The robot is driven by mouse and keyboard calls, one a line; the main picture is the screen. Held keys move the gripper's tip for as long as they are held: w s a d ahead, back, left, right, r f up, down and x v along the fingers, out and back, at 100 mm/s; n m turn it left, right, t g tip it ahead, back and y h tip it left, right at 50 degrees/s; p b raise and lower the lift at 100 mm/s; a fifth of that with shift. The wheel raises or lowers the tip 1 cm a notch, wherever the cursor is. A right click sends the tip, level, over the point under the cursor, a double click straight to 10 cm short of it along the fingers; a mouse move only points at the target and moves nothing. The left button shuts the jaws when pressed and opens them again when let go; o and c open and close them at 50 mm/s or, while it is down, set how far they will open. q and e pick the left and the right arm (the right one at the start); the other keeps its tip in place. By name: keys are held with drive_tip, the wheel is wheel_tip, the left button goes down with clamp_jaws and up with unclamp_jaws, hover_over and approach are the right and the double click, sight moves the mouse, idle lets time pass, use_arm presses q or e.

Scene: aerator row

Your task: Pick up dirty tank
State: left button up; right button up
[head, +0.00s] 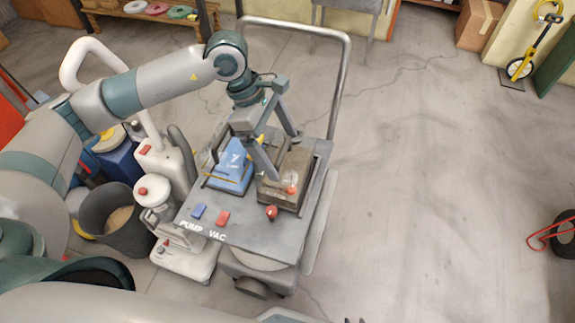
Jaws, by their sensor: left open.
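The brown, dirty-looking tank (298,167) sits on the right part of the grey top of a wheeled cart (245,221). It has a small red-orange knob on its near side. A blue tank (234,170) stands beside it to the left. My left gripper (283,156) is open and points down over the brown tank. One finger shows near the gap between the tanks, the other at the brown tank's far side. I cannot tell whether either finger touches it. My right gripper is out of frame; part of my right arm shows at the bottom edge.
The cart has a tall metal handle (343,75), and blue and red pads marked PUMP and VAC. A dark bucket (118,222) and a white-grey machine (185,257) crowd its left. The floor to the right (440,180) is mostly clear.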

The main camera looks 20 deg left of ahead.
use_arm(q)
drive_tip(key=c, duration=1.8)
drive_tip(key=shift+w+r, duration=0.1)
drive_tip(key=shift+r, duration=0.05)
drive_tip(key=shift+c, duration=0.2)
drive_tip(key=shift+r, duration=0.15)
